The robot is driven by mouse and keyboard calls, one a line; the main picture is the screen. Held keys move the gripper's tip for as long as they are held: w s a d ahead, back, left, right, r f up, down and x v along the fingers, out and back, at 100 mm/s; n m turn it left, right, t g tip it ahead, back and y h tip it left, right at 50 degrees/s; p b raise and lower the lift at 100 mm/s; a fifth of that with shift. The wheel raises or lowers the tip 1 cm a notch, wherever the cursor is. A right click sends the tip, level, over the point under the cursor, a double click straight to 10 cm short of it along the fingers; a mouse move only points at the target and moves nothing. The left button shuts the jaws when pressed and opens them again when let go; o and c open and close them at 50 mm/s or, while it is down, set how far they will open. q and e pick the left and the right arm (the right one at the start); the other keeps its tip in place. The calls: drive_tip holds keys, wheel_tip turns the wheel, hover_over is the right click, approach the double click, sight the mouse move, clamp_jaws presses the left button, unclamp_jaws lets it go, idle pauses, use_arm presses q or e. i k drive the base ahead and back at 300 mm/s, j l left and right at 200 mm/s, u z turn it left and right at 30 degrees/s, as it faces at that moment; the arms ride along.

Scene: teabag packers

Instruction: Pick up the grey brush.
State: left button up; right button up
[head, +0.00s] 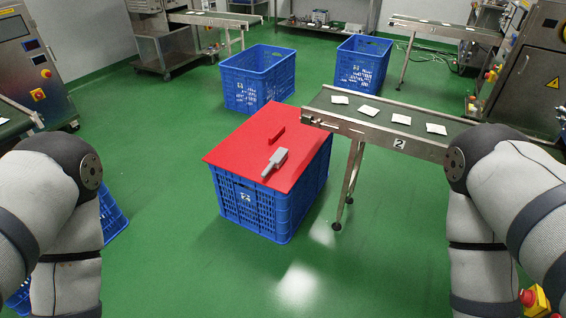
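The grey brush (275,161) lies on a red sheet or lid (238,152) that covers the top of a blue crate (243,203). A small red item (277,134) is behind the brush on the same surface. My two arms come in at the left and right edges of the head view, bent downward. Neither gripper is in view, and neither arm is near the brush.
A conveyor (350,125) with several white teabag packets stands right of the covered crate, its leg close beside it. Two more blue crates (238,88) (352,72) stand behind. Another crate (112,217) is partly hidden by my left arm. Green floor in front is clear.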

sight(281, 157)
drive_tip(key=u, duration=4.65)
drive_tip(key=z, duration=4.65)
drive_tip(key=i+j+z, duration=0.45)
drive_tip(key=i+j, duration=1.3)
